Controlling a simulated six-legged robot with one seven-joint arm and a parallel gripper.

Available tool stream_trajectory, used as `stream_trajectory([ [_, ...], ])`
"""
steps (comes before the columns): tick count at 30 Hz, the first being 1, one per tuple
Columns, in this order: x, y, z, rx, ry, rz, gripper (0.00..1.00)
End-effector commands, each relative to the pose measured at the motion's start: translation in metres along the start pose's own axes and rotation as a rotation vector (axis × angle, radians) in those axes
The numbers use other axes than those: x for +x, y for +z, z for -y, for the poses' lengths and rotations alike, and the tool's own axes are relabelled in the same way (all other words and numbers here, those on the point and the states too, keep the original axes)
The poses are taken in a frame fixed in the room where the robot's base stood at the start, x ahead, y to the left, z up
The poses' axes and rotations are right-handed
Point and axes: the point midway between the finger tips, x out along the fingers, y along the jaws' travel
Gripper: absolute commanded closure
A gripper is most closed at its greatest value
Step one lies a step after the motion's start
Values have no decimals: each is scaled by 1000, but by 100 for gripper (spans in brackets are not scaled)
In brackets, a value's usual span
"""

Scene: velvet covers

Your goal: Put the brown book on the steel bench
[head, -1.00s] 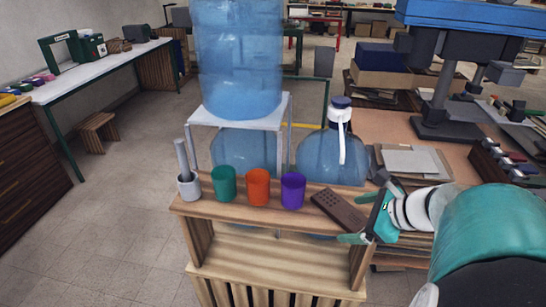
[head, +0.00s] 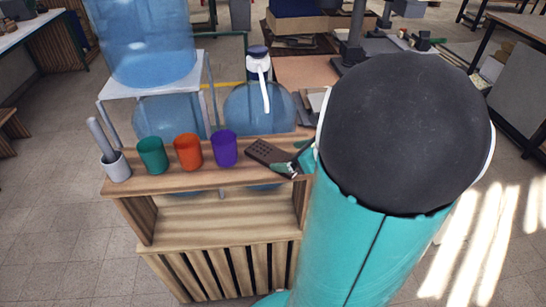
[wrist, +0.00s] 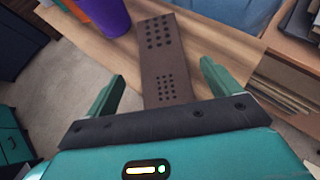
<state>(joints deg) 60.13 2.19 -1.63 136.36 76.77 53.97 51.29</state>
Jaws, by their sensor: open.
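The brown item that fits the book (head: 266,152) is a flat, dark brown slab with two groups of dark dots. It lies on the right end of the wooden stand's top (head: 205,182). In the wrist view the brown book (wrist: 160,45) extends between my open fingers, its near end close to my palm. My gripper (wrist: 163,84) is open, with one teal finger on each side of the slab and visible gaps beside it. In the head view my gripper (head: 293,160) is partly hidden by my arm at the book's right end. I cannot identify a steel bench with certainty.
A purple cup (head: 224,148), an orange cup (head: 188,152), a green cup (head: 152,155) and a mortar with pestle (head: 116,166) stand left of the book. Large blue water bottles (head: 258,108) are behind. A dark-framed table (head: 508,28) is far right. Floor at left is clear.

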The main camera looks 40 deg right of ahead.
Motion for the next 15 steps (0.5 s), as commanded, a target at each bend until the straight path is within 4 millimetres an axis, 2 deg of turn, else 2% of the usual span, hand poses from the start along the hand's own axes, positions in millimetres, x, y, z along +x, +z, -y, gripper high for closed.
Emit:
stream_trajectory([
  [9,44,-3,2,1,3,-1,11],
  [15,48,-2,2,-1,0,0,11],
])
